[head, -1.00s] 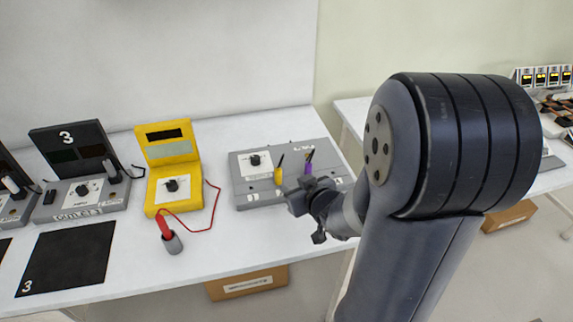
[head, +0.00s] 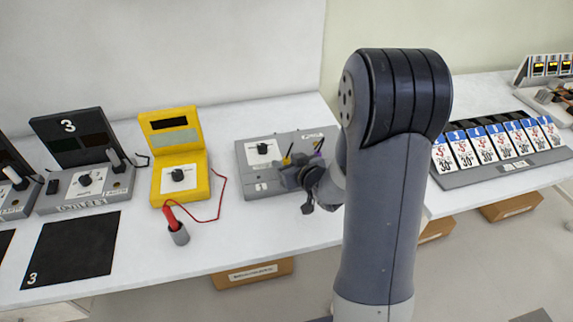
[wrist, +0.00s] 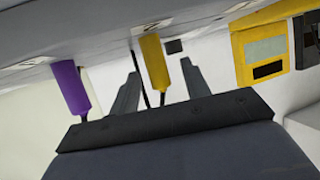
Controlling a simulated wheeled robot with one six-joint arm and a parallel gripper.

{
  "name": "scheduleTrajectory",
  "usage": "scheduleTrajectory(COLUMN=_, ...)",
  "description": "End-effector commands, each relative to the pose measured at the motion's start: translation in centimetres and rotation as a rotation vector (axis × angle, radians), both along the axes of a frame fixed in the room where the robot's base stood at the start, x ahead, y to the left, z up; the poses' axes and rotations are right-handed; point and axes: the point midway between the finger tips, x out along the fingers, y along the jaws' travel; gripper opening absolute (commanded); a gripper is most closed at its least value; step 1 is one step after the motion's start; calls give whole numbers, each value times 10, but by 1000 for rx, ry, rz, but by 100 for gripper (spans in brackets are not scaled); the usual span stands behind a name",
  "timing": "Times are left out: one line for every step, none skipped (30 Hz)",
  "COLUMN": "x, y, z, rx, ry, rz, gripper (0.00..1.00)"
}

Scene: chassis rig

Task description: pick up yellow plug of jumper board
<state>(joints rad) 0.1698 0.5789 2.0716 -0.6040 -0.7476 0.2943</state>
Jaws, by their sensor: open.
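The grey jumper board (head: 258,186) lies on the white table, with a dial on its left part. The yellow plug (wrist: 152,62) shows between the two fingers of my gripper (wrist: 160,70) in the wrist view, with space on both sides. Whether a finger touches the yellow plug cannot be told.
A yellow meter (head: 180,178) with a red lead and red probe (head: 172,218) in a grey holder stands left of the board. A grey station marked 3 (head: 88,185) and a black mat (head: 70,250) are further left. A card rack (head: 500,150) is at right.

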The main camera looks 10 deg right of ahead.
Motion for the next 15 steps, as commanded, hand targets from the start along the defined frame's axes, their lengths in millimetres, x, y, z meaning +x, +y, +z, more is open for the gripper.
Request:
scheduleTrajectory(x=6, y=2, z=-3, rx=1, ry=2, rz=1, gripper=45)
scheduleTrajectory(x=9, y=2, z=-4, rx=1, ry=2, rz=1, gripper=45)
scheduleTrajectory(x=14, y=4, z=-6, rx=0, ry=1, rz=1, gripper=45)
scheduleTrajectory(x=17, y=5, z=-8, rx=0, ry=1, rz=1, gripper=45)
scheduleTrajectory(x=19, y=5, z=-8, rx=-1, ry=1, rz=1, gripper=45)
scheduleTrajectory(x=22, y=6, z=-10, rx=-1, ry=1, rz=1, gripper=45)
scheduleTrajectory(x=23, y=6, z=-11, rx=-1, ry=1, rz=1, gripper=45)
scheduleTrajectory(x=25, y=7, z=-11, rx=-1, ry=1, rz=0, gripper=45)
scheduleTrajectory(x=26, y=7, z=-12, rx=0, ry=1, rz=0, gripper=45)
scheduleTrajectory(x=26, y=7, z=-12, rx=-1, ry=1, rz=-1, gripper=45)
scheduleTrajectory(x=26, y=7, z=-12, rx=0, ry=0, rz=-1, gripper=45)
scheduleTrajectory(x=26, y=7, z=-12, rx=0, ry=0, rz=-1, gripper=45)
scheduleTrajectory(x=26, y=7, z=-12, rx=0, ry=0, rz=-1, gripper=45)
scheduleTrajectory(x=26, y=7, z=-12, rx=0, ry=0, rz=-1, gripper=45)
scheduleTrajectory(x=26, y=7, z=-12, rx=0, ry=0, rz=-1, gripper=45)
